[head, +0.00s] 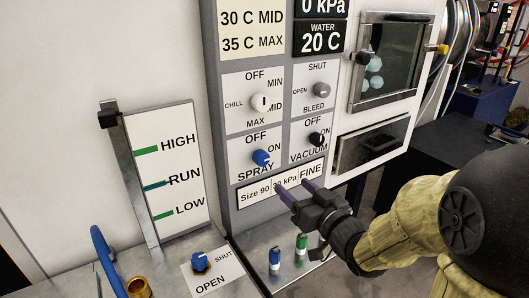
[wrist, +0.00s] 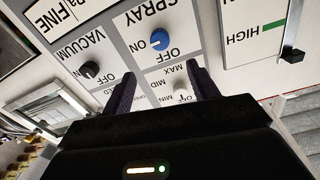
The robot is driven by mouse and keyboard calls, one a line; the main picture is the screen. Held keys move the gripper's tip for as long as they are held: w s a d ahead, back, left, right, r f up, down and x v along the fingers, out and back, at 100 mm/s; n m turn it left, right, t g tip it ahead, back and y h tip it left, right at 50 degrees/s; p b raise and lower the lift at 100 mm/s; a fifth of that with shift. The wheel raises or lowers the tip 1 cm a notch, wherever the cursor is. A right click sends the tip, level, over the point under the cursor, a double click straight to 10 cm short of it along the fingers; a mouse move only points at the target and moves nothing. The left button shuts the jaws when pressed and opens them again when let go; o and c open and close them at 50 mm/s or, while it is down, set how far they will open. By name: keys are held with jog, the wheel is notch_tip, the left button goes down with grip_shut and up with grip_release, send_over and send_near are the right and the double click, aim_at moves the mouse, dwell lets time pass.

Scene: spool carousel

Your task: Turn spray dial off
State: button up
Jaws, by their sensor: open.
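The spray dial (head: 261,158) is a blue knob on the grey upright panel, with OFF above it, ON to its upper right and SPRAY below. Its exact pointing is too small to tell. It also shows in the wrist view (wrist: 160,40), upside down, beyond the fingers. My gripper (head: 296,189) is in front of the panel, below and to the right of the spray dial. Its two dark fingers are apart and empty. They frame the lower part of the wrist view (wrist: 160,76), and neither touches the dial.
The black vacuum dial (head: 316,139) is right of the spray dial. The white chill dial (head: 260,102) and grey bleed dial (head: 321,90) are above. A blue shut/open knob (head: 200,261) and a green-topped fitting (head: 301,242) are on the metal ledge below. A level gauge (head: 165,170) stands left.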

aim_at(265, 160)
jog(key=p+x, duration=0.6)
jog(key=x, duration=0.9)
jog(key=shift+w+d, duration=0.1)
jog(key=c, duration=1)
